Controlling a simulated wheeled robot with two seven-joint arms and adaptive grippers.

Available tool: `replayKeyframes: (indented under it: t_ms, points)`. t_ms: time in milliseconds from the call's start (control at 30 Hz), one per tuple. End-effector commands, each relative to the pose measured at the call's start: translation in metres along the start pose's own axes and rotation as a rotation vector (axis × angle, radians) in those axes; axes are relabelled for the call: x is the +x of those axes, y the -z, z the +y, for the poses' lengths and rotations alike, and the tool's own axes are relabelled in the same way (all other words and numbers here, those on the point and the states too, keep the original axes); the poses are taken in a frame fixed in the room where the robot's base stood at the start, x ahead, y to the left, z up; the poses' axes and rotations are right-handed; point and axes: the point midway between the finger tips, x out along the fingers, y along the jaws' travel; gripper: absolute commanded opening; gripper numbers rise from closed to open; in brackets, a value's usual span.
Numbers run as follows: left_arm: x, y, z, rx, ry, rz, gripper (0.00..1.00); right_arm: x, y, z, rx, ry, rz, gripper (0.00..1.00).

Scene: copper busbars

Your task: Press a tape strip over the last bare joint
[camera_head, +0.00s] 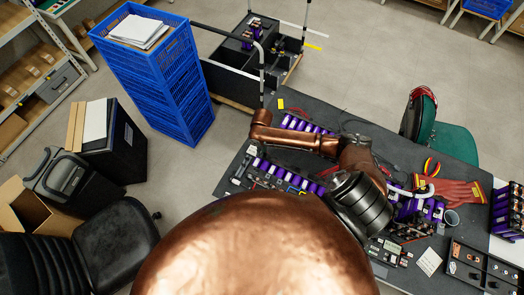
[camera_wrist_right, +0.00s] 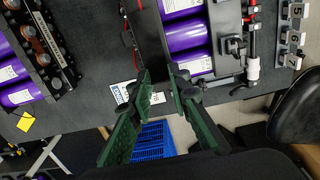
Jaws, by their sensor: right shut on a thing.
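My right gripper (camera_wrist_right: 163,78) shows two green fingers, a little apart at the tips, in the right wrist view. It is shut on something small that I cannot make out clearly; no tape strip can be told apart. It is over the table's edge end of a battery module with purple cells (camera_wrist_right: 185,38). In the head view the module's purple cells (camera_head: 272,170) lie below my copper right forearm, which hides part of the bench. The bare joint cannot be picked out. My left gripper is not in view.
The dark bench (camera_head: 343,103) holds a second row of purple cells (camera_head: 300,124), red gloves (camera_head: 455,191) and a parts tray (camera_head: 482,268). Blue crates (camera_head: 160,75) and a black chair (camera_head: 110,240) stand left of it. A white label (camera_wrist_right: 121,92) lies beside my fingers.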

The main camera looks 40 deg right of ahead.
Motion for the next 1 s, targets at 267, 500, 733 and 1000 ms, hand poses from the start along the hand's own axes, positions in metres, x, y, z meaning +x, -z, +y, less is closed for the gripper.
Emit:
replayKeyframes:
  t_ms: [267, 500, 733, 1000]
  points:
    - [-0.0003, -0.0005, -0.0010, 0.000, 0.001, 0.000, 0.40, 0.0000, -0.0001, -0.0001, 0.000, 0.000, 0.000, 0.10]
    - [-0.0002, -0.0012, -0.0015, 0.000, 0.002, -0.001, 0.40, 0.0003, -0.0002, -0.0002, 0.000, 0.000, 0.000, 0.10]
    - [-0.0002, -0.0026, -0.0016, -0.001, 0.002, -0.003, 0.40, 0.0025, -0.0002, -0.0002, 0.000, 0.000, 0.000, 0.10]
    - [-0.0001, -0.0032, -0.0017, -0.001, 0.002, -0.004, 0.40, 0.0055, -0.0001, -0.0002, 0.000, 0.000, 0.001, 0.10]
